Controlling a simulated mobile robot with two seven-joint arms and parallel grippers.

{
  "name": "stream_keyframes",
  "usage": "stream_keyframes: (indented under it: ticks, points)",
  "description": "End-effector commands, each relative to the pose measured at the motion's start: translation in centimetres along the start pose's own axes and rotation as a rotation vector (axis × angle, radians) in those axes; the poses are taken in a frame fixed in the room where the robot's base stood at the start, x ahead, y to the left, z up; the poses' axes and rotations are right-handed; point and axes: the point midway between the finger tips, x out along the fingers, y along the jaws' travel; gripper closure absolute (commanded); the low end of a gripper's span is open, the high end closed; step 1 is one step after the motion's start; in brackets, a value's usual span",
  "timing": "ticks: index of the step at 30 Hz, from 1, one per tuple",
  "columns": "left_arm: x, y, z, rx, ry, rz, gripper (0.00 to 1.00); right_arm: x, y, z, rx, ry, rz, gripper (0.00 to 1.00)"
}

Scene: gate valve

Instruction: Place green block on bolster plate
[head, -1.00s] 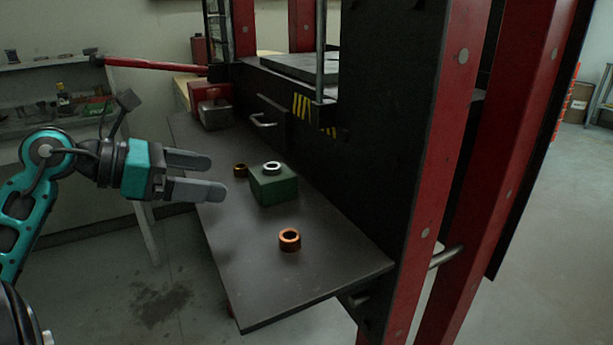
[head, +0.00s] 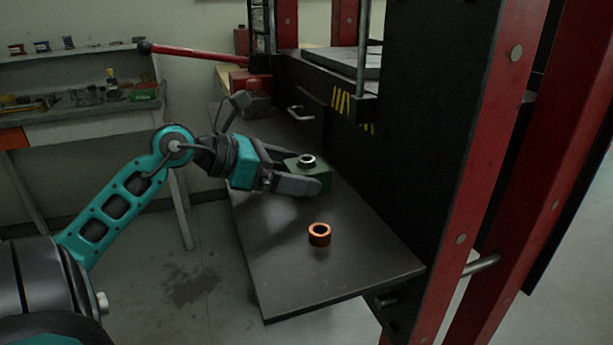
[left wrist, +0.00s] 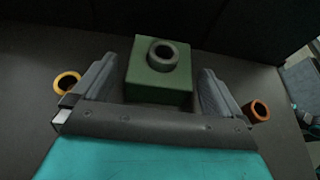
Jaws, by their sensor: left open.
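The green block (head: 318,172) stands on the dark side table, with a grey metal ring on its top. It also shows in the left wrist view (left wrist: 158,82), between the two open fingers and a little ahead of the palm. My left gripper (head: 308,176) is open around the block, with a gap on both sides in the wrist view. In the head view the near finger hides part of the block. The bolster plate (head: 342,62) appears to be the grey slab inside the press frame at the back. My right gripper is not in view.
A copper ring (head: 319,234) stands on the side table (head: 350,270) in front of the block. Another brass ring (left wrist: 67,82) lies left of the fingers in the wrist view. Red press posts (head: 490,130) rise at the right. A red lever (head: 200,53) reaches left at the back.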

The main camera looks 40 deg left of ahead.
Motion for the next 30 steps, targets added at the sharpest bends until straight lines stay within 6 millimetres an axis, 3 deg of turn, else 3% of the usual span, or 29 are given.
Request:
stream_keyframes:
  ticks: [10,21,30]
  points:
    - [3.8,0.1,0.6,-0.001,-0.001,0.000,0.00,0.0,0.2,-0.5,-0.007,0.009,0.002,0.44]
    - [4.4,0.1,0.5,0.000,0.000,0.000,0.01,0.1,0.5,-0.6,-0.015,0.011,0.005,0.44]
    - [4.3,0.1,0.5,-0.001,0.000,0.000,0.30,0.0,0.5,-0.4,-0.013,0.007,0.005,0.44]
